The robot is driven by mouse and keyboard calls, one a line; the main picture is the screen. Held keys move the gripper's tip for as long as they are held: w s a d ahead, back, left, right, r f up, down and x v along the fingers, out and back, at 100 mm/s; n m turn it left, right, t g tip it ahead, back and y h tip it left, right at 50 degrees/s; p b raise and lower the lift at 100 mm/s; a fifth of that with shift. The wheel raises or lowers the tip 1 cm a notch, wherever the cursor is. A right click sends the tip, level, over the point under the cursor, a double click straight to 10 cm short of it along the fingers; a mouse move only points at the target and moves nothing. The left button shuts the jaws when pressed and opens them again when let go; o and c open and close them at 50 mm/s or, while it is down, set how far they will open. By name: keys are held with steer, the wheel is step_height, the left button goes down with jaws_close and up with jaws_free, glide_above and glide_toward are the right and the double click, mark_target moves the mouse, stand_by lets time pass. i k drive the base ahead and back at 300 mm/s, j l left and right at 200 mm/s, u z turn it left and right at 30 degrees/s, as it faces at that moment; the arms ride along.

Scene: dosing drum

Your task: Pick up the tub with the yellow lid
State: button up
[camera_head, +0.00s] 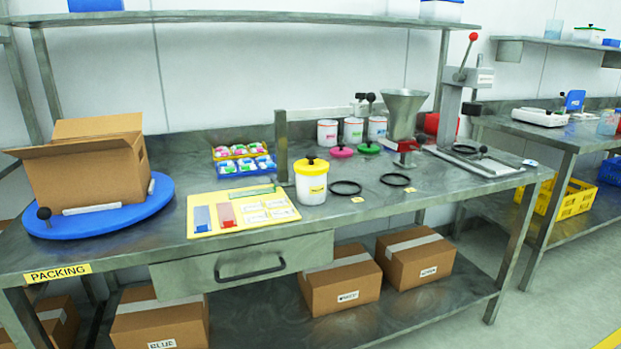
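The tub with the yellow lid (311,182) stands upright on the metal packing table, a little right of the middle of the bench. It is white, with a yellow rim, a black knob on top and a small yellow label on its front. Nothing touches its lid. A grey metal upright stands just behind it to the left. My gripper is not in view.
A yellow board (200,231) with cards lies left of the tub. Black rings (345,188) lie right of it. Pink (341,152) and green lids (368,148), a funnel (404,108) and a lever press (455,103) stand behind. An open carton (85,175) sits on a blue turntable (100,219).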

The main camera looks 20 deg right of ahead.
mark_target(312, 190)
steer(key=i+l+z, duration=0.7)
steer(key=l, duration=0.15)
steer(key=i+l+z, duration=0.35)
